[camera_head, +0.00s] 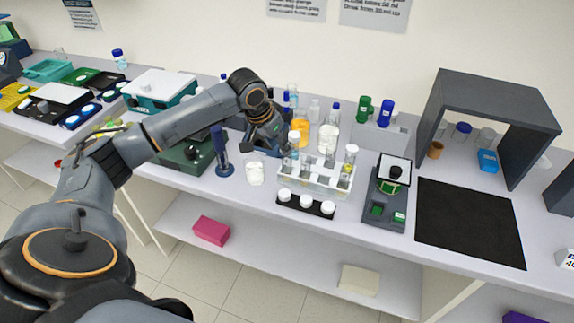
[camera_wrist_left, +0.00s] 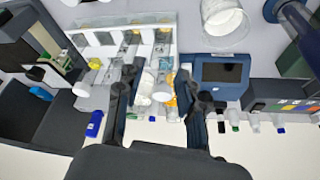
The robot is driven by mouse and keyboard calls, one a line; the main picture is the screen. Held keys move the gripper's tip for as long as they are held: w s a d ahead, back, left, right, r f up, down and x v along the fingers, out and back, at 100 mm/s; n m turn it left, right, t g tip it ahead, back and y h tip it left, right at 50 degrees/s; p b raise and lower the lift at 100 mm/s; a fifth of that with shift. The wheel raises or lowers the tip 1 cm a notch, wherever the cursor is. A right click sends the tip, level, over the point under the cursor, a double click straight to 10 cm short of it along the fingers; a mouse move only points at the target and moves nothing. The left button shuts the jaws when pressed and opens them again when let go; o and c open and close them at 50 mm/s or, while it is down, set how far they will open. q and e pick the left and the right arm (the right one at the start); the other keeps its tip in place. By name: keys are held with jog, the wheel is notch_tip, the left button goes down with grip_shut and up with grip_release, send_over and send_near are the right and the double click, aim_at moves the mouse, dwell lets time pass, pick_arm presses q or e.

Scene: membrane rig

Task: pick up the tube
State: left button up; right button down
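A clear rack (camera_head: 318,180) stands on the bench and holds several tubes. A white-capped tube (camera_head: 294,139) stands at its left end and another capped tube (camera_head: 350,153) at its right. My left gripper (camera_head: 283,148) is at the rack's left end, close to the white-capped tube. In the left wrist view, the two fingers of my left gripper (camera_wrist_left: 159,70) are spread apart. A white cap (camera_wrist_left: 162,92) shows between them; I cannot tell whether a finger touches it. The rack (camera_wrist_left: 100,25) also shows there. My right gripper is out of view.
A row of white-lidded jars (camera_head: 305,202) lies in front of the rack. A glass beaker (camera_head: 255,172) stands to its left and a balance (camera_head: 386,190) to its right. Bottles (camera_head: 328,138) crowd behind. A black mat (camera_head: 468,222) lies clear at right.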

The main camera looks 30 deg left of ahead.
aim_at(287, 166)
pick_arm(q)
jog(key=x, duration=0.2)
jog(key=p+x, duration=0.1)
jog(key=x, duration=0.1)
jog(key=shift+w+r, duration=0.15)
jog(key=shift+w, duration=0.05)
jog(key=p+x, duration=0.1)
jog(key=x, duration=0.3)
jog(key=shift+w+p, duration=0.2)
jog(key=shift+p, duration=0.1)
jog(key=shift+c, duration=0.2)
jog(key=c, duration=0.5)
